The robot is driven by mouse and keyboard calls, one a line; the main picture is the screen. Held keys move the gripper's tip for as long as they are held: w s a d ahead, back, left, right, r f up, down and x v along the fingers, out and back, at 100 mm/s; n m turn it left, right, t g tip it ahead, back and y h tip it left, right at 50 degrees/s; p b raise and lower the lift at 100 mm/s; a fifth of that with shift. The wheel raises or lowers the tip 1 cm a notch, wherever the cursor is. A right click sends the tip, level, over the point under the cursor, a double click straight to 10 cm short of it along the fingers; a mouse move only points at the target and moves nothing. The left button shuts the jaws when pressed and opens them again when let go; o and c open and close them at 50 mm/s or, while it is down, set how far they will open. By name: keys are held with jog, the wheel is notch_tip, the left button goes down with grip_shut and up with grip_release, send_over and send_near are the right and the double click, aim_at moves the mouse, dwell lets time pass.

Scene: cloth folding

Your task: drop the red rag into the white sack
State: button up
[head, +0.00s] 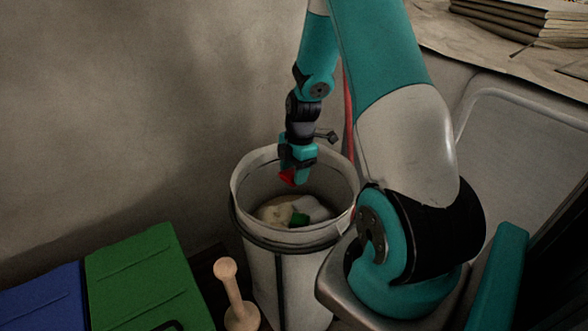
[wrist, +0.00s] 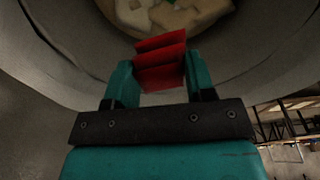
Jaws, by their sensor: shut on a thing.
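The red rag (wrist: 161,62) is pinched between the two teal fingers of my gripper (wrist: 152,82) in the wrist view. In the head view the rag (head: 287,178) shows as a small red patch at the fingertips of my gripper (head: 296,178). The white sack (head: 275,268) stands upright, round and open at the top. My gripper and the rag are over its opening, around rim height. Inside lie crumpled pale items (head: 285,211) and a green piece (head: 299,219), below the rag and apart from it.
A green box (head: 145,280) and a blue box (head: 42,300) lie at the lower left. A wooden peg on a base (head: 232,290) stands just left of the sack. A stack of papers or books (head: 520,20) lies at the upper right. A plain wall is behind the sack.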

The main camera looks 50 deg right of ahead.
notch_tip(320, 180, down, 3)
jog(key=shift+r+b, duration=0.1)
jog(key=shift+b, duration=0.65)
jog(key=o, duration=1)
jog(key=shift+c, duration=0.2)
jog(key=shift+r, duration=0.1)
notch_tip(320, 180, up, 17)
jog(key=d+p, duration=0.1)
jog(key=d, duration=0.1)
jog(key=shift+s+d, duration=0.3)
